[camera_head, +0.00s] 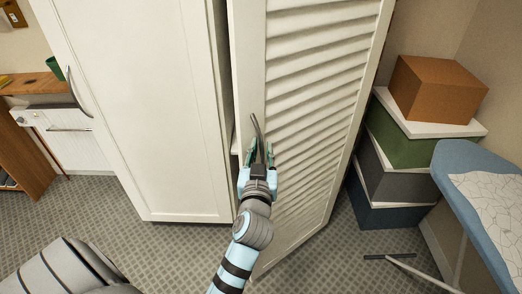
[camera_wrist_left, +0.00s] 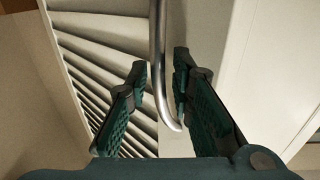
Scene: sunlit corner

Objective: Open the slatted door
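The white slatted door (camera_head: 315,95) stands right of the tall white cabinet door, with a dark gap along its left edge, so it looks slightly ajar. A curved metal handle (camera_head: 257,131) is on its plain left border. My left gripper (camera_head: 259,153) is at the handle's lower part. In the left wrist view the slats (camera_wrist_left: 88,75) are at the left, and the handle (camera_wrist_left: 158,40) runs down between the two open fingers (camera_wrist_left: 160,75). The right finger is very close to the bar; I cannot tell if it touches. My right gripper is out of view.
Stacked boxes (camera_head: 402,150) with an orange one on top stand right of the door. A blue ironing board (camera_head: 465,160) and its leg are at the far right. The tall white cabinet (camera_head: 150,110) is at left.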

